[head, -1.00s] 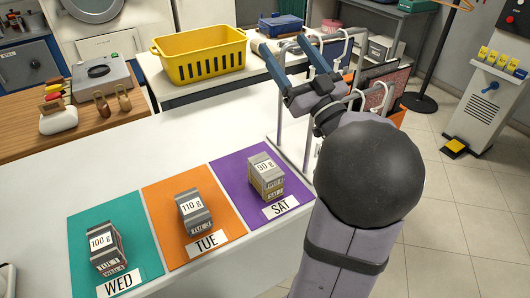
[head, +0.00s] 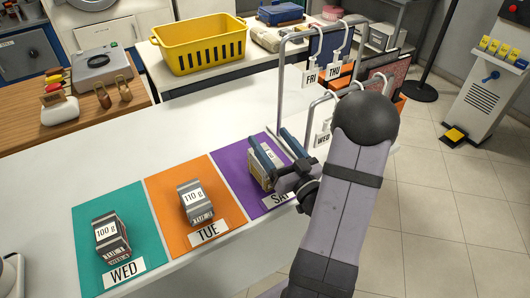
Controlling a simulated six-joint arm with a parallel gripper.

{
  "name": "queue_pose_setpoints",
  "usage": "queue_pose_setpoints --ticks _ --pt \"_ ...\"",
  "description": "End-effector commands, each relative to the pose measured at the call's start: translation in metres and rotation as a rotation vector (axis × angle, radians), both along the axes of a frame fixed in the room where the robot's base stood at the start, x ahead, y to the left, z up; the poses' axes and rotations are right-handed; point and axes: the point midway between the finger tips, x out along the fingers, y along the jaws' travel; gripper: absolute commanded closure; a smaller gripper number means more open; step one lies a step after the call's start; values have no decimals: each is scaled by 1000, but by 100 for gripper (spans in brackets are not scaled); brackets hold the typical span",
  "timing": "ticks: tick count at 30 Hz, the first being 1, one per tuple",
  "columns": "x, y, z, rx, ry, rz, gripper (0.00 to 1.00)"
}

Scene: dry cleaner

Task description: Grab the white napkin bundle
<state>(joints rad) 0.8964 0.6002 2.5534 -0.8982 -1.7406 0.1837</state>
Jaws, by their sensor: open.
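Three bundles, each with a weight label, stand on coloured mats. The 90 g bundle (head: 257,174) is on the purple SAT mat (head: 229,161), partly hidden by my gripper (head: 273,145). The gripper's blue fingers are open and low at this bundle; I cannot tell whether they straddle it or touch it. The grey 110 g bundle (head: 196,202) is on the orange TUE mat (head: 168,187). The dark-striped 100 g bundle (head: 110,234) is on the teal WED mat (head: 87,268). None is plainly white, so I cannot tell which is the white napkin bundle.
A metal rack (head: 280,85) with hanging day tags stands close behind my gripper. A yellow basket (head: 198,50) sits on the rear table. A wooden counter (head: 135,118) is at left. The white table (head: 165,140) is clear behind the mats.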

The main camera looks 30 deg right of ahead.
Motion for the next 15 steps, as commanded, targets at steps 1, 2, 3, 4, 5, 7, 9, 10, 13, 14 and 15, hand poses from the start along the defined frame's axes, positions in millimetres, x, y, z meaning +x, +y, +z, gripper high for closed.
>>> queue_pose_setpoints --ticks 1,2,3,4,5,7,9,10,13,14,15 --pt "-3 1 -13 -30 54 -11 29" --pt "-5 2 -22 -55 81 -13 29" --pt "-7 3 -33 -83 112 -16 29" --pt "-9 5 -40 -104 132 -18 29" --pt "-10 6 -47 -121 149 -17 29" --pt "-13 9 -58 -153 178 -15 29" --pt "-15 11 -66 -174 199 -13 29" --pt "-16 11 -68 -181 204 -12 29" --pt "-17 12 -72 -193 214 -10 29" --pt "-17 13 -72 -194 214 -10 29" --pt "-17 13 -73 -195 214 -10 29"
